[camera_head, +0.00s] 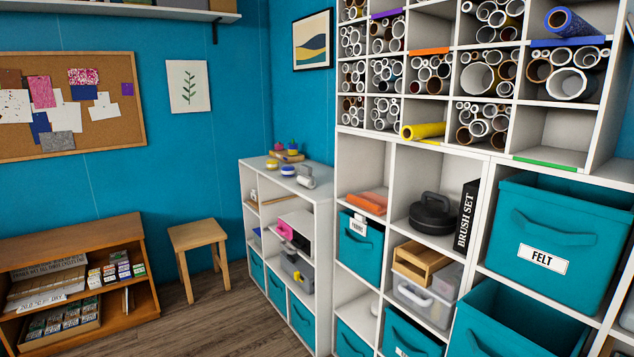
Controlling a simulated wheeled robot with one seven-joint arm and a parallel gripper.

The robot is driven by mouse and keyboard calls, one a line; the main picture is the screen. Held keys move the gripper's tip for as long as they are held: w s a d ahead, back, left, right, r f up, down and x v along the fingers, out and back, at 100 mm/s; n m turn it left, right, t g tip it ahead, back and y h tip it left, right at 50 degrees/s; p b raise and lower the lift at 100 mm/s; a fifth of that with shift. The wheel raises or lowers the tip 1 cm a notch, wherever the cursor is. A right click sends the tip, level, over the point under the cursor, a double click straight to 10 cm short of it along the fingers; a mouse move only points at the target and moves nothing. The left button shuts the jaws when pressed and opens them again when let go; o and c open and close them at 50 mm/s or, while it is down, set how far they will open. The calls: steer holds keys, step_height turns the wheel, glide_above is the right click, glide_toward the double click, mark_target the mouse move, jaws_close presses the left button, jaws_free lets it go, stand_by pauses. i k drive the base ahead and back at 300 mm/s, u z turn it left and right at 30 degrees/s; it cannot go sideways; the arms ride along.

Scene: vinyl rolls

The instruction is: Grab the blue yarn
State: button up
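Several small coloured, rounded items sit on top of the low white shelf unit (325,195) near the corner. One small item with blue on it (288,170) lies near the front of that top. Another bluish item (293,147) stands on a wooden tray (288,157) behind it, beside a reddish one. They are too small to tell which of them is the blue yarn. My gripper is not in view.
A pale tape-dispenser-like object (306,179) stands near the small items. A wooden stool (199,250) and a low wooden bookcase (100,235) stand to the left. Tall white shelving (385,150) with rolls and teal bins (555,235) fills the right. Some wooden floor (215,320) is clear.

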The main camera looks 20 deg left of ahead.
mark_target(288, 170)
steer(key=k, duration=0.5)
steer(key=u, duration=0.4)
steer(key=i, duration=0.3)
steer(key=u, duration=0.85)
steer(key=i, duration=0.9)
steer(key=u, duration=1)
steer(key=i, duration=2.4)
steer(key=z, duration=0.6)
steer(key=i, duration=1.15)
steer(key=z, duration=0.9)
steer(key=i, duration=0.55)
steer(key=z, duration=0.3)
